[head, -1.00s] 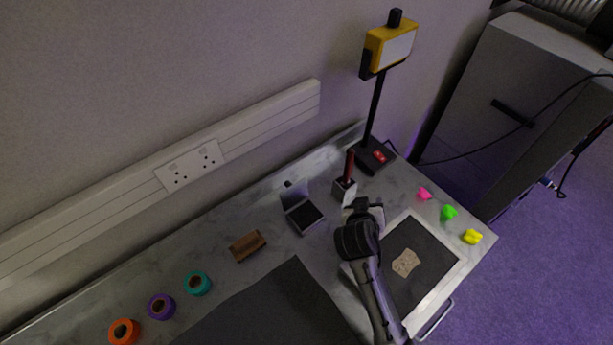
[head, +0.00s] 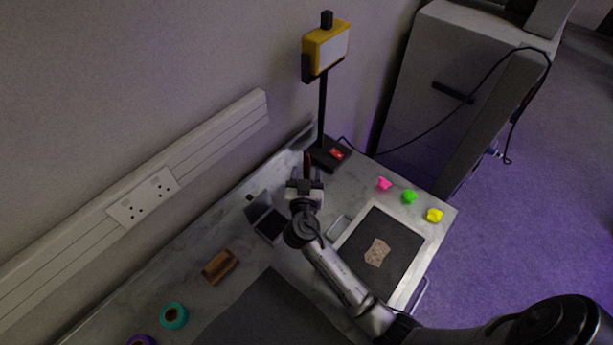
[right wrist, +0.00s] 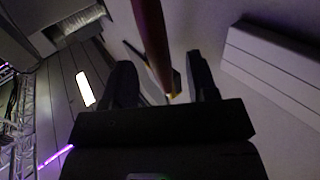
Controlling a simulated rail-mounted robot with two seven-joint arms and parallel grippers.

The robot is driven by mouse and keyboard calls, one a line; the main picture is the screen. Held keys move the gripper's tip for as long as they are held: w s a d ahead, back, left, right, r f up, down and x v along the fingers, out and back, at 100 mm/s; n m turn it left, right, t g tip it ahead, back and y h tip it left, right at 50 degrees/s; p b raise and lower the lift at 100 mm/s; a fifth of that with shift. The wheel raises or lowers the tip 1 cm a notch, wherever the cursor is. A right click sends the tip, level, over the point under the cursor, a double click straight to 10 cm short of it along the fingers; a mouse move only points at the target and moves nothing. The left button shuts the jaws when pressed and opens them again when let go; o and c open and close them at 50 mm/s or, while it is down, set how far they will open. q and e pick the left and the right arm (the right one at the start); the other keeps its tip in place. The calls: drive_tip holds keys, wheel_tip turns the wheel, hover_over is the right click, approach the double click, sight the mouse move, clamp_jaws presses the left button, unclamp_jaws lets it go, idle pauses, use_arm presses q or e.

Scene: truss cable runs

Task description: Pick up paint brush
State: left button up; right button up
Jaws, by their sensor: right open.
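The paint brush has a dark red handle (head: 308,161) and stands upright at the back of the bench in the head view. Its lower part and its holder are mostly hidden behind my right gripper (head: 305,182). In the right wrist view the reddish-brown handle (right wrist: 153,40) comes down from the top, into the gap between the two black fingers of my right gripper (right wrist: 162,78). My left gripper is not in view.
A yellow work lamp (head: 326,45) on a black post stands just behind the brush. A small open box (head: 266,222) is left of the gripper. A framed black mat (head: 400,238) lies to the right, with pink, green (head: 409,197) and yellow pieces beyond.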

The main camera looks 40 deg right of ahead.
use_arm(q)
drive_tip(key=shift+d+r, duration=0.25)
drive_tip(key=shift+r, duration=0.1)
use_arm(e)
drive_tip(key=shift+x, duration=2.3)
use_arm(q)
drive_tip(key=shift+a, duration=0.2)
use_arm(e)
clamp_jaws()
